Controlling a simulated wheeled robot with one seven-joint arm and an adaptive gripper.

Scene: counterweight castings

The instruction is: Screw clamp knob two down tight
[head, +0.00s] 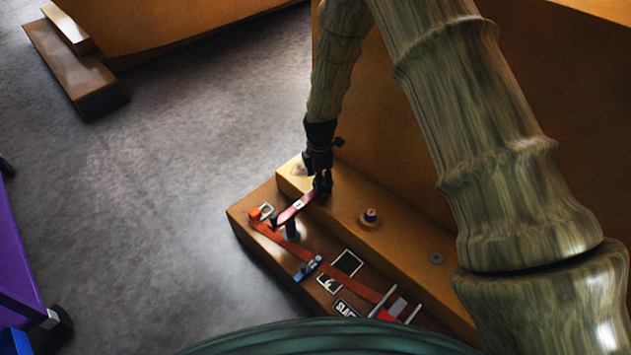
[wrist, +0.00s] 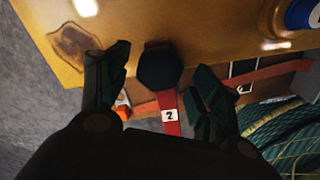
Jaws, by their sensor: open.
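Clamp knob two is a black round knob (wrist: 158,68), seen end-on in the wrist view. A red bar (wrist: 168,104) with a white label "2" (wrist: 170,115) runs out from beneath it. My gripper (wrist: 161,74) is open, one finger on each side of the knob, with gaps showing; I see no grip on it. In the head view, my gripper (head: 322,186) points down at the far end of the orange ledge (head: 345,200), at the upper end of the red bar (head: 297,207). There the knob blends with the dark fingers, and its seating is hidden.
A blue-topped round fitting (head: 370,216) and a grey disc (head: 436,258) sit along the ledge. An orange strap (head: 280,246) with a blue piece (head: 307,268) crosses the lower step. A purple cart (head: 18,265) stands left; the grey floor between is clear.

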